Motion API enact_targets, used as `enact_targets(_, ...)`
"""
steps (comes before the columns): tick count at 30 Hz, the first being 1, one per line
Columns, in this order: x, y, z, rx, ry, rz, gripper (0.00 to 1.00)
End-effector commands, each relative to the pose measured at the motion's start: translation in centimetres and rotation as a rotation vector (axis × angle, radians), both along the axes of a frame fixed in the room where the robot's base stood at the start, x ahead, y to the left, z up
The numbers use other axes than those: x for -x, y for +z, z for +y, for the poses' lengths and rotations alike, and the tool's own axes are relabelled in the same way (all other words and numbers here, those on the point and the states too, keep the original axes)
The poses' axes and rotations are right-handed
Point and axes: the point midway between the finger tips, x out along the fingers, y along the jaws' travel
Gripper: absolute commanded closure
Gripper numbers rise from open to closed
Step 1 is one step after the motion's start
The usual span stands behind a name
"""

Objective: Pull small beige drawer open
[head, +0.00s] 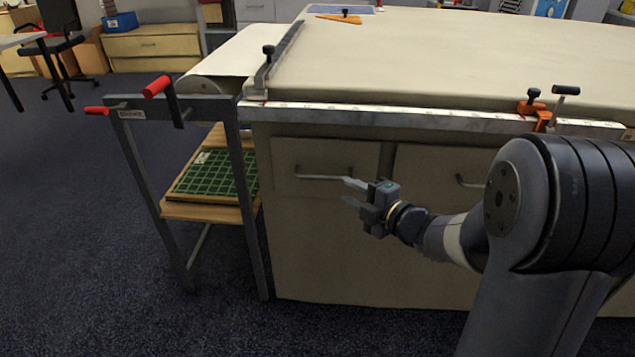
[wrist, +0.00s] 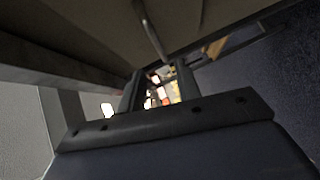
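The small beige drawer (head: 350,152) is at the upper left of the beige cabinet front in the head view. Its front looks flush with the cabinet. Its pale bar handle (head: 318,177) runs sideways across it, and a bar that appears to be this handle shows in the wrist view (wrist: 152,32). My gripper (head: 350,193) is at the right end of the handle, its two fingers apart with nothing seen between them. In the wrist view my gripper (wrist: 158,88) points toward the bar. I cannot tell whether a finger touches the handle.
A second beige drawer with a handle (head: 463,181) is to the right, partly hidden by my arm. The tabletop (head: 430,60) overhangs above, with a metal edge rail (head: 400,116) and clamps (head: 533,100). A metal side frame with red grips (head: 157,86) stands left. Floor in front-left is clear.

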Motion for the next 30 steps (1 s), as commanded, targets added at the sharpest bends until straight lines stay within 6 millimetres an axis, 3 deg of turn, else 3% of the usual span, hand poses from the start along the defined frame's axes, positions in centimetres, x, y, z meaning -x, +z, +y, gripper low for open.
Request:
enact_targets(15,-6.2,-1.3,6.0,-0.001,-0.001,0.001,0.68)
enact_targets(30,-7.3,-1.4,7.0,-0.002,-0.003,0.002,0.69)
